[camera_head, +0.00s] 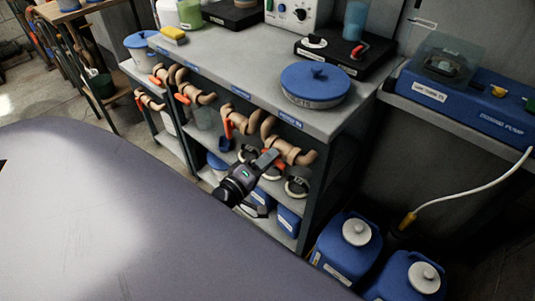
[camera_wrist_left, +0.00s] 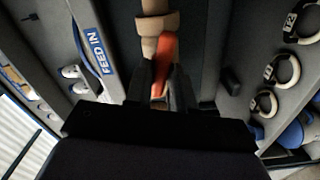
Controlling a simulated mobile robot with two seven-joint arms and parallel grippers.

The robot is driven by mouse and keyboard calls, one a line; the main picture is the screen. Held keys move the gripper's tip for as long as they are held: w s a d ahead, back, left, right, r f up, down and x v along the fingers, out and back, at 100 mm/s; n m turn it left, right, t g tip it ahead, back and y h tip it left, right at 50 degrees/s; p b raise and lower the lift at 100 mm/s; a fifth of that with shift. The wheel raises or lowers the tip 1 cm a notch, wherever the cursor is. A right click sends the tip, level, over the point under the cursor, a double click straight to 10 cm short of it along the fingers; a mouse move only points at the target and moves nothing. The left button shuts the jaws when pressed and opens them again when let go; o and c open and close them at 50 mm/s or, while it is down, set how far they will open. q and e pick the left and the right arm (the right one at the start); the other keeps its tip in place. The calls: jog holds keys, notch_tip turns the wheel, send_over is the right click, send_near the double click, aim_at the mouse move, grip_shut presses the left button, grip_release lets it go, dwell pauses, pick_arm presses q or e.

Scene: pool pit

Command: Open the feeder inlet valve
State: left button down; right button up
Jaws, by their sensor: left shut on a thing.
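The valve is a tan pipe fitting (camera_head: 290,152) under the bench's front edge, the rightmost of several in the head view. Its tan body (camera_wrist_left: 155,22) shows at the top of the left wrist view, with an orange lever handle (camera_wrist_left: 167,50) pointing down from it. A blue "FEED IN" label (camera_wrist_left: 102,48) is on the edge beside it. My left gripper (camera_head: 266,160) is at this fitting, its fingers (camera_wrist_left: 160,85) closed around the orange handle. The fingers hide part of the handle. My right gripper is in neither view.
More tan valves (camera_head: 195,95) with orange handles line the bench front (camera_head: 230,85) to the left. White ring-shaped parts (camera_head: 297,185) are close below the gripper. Blue jugs (camera_head: 350,245) stand on the floor at right. A blue lidded pot (camera_head: 315,85) sits on the bench.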

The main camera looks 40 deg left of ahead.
pick_arm(q)
jog(key=shift+f+n+b, duration=0.15)
jog(key=shift+n+b, duration=0.2)
jog(key=shift+n, duration=1.55)
jog(key=c, duration=1.1)
grip_release()
jog(key=shift+s, duration=0.1)
jog(key=shift+s+a, duration=0.15)
jog(key=shift+s, duration=1.6)
jog(key=shift+s+a, duration=0.15)
jog(key=shift+s, duration=1.6)
